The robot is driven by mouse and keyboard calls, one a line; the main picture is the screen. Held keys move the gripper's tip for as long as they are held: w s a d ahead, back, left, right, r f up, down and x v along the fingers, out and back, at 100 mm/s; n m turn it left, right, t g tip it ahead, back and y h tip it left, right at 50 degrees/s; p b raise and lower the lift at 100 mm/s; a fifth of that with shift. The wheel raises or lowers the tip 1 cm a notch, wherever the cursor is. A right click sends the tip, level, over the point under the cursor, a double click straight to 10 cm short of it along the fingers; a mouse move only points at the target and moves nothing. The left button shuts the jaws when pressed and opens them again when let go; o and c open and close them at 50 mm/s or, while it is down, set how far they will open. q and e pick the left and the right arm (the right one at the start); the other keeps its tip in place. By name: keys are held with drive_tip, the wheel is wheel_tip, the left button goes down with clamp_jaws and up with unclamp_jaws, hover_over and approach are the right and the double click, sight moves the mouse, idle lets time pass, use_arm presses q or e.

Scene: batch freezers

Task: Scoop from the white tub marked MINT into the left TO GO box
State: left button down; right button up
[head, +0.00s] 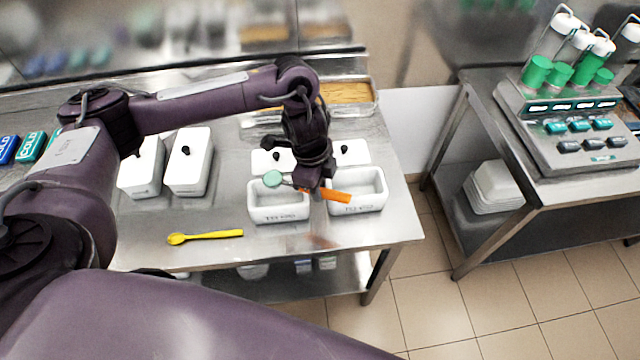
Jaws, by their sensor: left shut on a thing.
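My left gripper (312,178) is shut on an orange-handled scoop (337,196) and holds it above the two white open boxes. The scoop's round end (272,179) looks mint green and is over the back left part of the left TO GO box (279,215). I cannot tell whether the green is a load or the scoop itself. The right TO GO box (357,207) stands beside it, partly behind the orange handle. Two white lidded tubs (188,162) (141,168) stand to the left; no MINT mark is readable. My right gripper is not in view.
A yellow spoon (205,237) lies near the table's front edge. White lids with black knobs (351,152) lie behind the boxes. Blue and green COLD blocks (31,146) are at far left.

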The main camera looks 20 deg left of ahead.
use_arm(q)
drive_tip(key=shift+w+a+h, duration=0.1)
drive_tip(key=shift+a+h, duration=0.15)
drive_tip(key=shift+h, duration=0.05)
drive_tip(key=shift+r+h+b, duration=0.3)
drive_tip(key=shift+h+b, duration=0.1)
drive_tip(key=a+r+h+b, duration=0.2)
drive_tip(key=r+h, duration=0.1)
drive_tip(key=shift+s, duration=0.2)
drive_tip(key=shift+a+r+h, duration=0.55)
drive_tip(key=shift+h, duration=0.45)
drive_tip(key=a+r+h, duration=0.1)
drive_tip(key=a+h+b, duration=0.1)
drive_tip(key=h, duration=0.1)
drive_tip(key=shift+a+r+t, duration=0.3)
drive_tip(key=shift+a+r, duration=0.05)
drive_tip(key=shift+a, duration=0.05)
drive_tip(key=a+h+b, duration=0.1)
drive_tip(key=a+r+h+b, duration=0.1)
drive_tip(key=h, duration=0.1)
drive_tip(key=shift+s+a, duration=0.1)
drive_tip(key=shift+a, duration=0.2)
drive_tip(key=shift+a+r+h+b, duration=0.25)
drive_tip(key=shift+a+h+b, duration=0.1)
drive_tip(key=shift+h+b, duration=0.15)
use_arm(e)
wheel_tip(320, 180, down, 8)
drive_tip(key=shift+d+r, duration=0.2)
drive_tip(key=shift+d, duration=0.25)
